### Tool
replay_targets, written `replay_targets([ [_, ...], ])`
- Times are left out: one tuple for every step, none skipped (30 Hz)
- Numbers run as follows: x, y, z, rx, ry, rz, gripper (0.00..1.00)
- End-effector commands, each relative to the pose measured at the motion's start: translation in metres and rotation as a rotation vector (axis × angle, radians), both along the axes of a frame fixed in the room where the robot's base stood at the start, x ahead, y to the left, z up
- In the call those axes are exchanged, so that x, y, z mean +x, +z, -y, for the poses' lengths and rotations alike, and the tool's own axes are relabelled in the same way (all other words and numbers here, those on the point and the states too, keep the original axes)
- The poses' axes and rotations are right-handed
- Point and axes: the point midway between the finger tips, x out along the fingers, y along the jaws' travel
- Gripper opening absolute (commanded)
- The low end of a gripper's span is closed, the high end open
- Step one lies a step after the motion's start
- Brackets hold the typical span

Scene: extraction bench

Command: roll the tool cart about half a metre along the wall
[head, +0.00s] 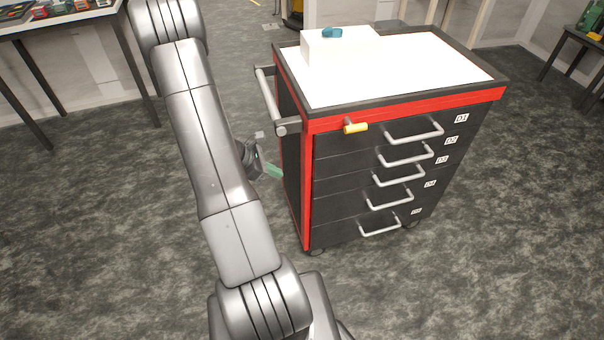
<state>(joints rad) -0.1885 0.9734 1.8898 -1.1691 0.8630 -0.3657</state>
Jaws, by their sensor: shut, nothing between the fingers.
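The tool cart (303,180) stands right of centre in the head view, black with red edges, a white top and several labelled drawers with silver handles. A grey push bar (267,100) runs along its left side. My gripper (272,171) is at the cart's left side, below the push bar, and looks shut with nothing in it. Its greenish fingertips are close to the cart's dark side panel; I cannot tell if they touch it. My arm hides part of the floor to the left and part of the gripper's body.
A white box (340,52) with a small teal item (332,33) sits on the cart top. A yellow knob (355,128) sticks out at the cart's front. A table (62,22) with small items stands upper left, another (579,36) upper right. The carpet in front is clear.

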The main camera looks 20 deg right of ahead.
Motion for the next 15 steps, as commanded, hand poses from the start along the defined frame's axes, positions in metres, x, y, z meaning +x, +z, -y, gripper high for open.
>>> replay_targets([
  [-0.001,-0.008,0.009,-0.001,-0.005,-0.005,0.0],
  [-0.001,-0.013,0.013,-0.001,-0.006,-0.004,0.0],
  [-0.001,-0.019,0.019,0.0,-0.006,-0.006,0.0],
  [-0.001,-0.024,0.024,0.0,-0.006,-0.006,0.0],
  [-0.001,-0.028,0.029,0.0,-0.007,-0.004,0.0],
  [-0.001,-0.034,0.035,0.0,-0.006,-0.005,0.0],
  [-0.001,-0.039,0.039,0.001,-0.006,-0.005,0.0],
  [-0.001,-0.043,0.043,0.001,-0.007,-0.004,0.0],
  [0.0,-0.049,0.05,0.001,-0.007,-0.004,0.0],
  [0.0,-0.053,0.054,0.0,-0.006,-0.004,0.0],
  [-0.001,-0.058,0.058,0.001,-0.006,-0.005,0.0],
  [0.001,-0.054,0.064,0.0,-0.007,-0.001,0.0],
  [0.001,-0.053,0.068,0.0,-0.006,-0.001,0.0],
  [0.001,-0.053,0.072,0.001,-0.006,-0.001,0.0],
  [0.001,-0.053,0.076,0.001,-0.006,0.0,0.0],
])
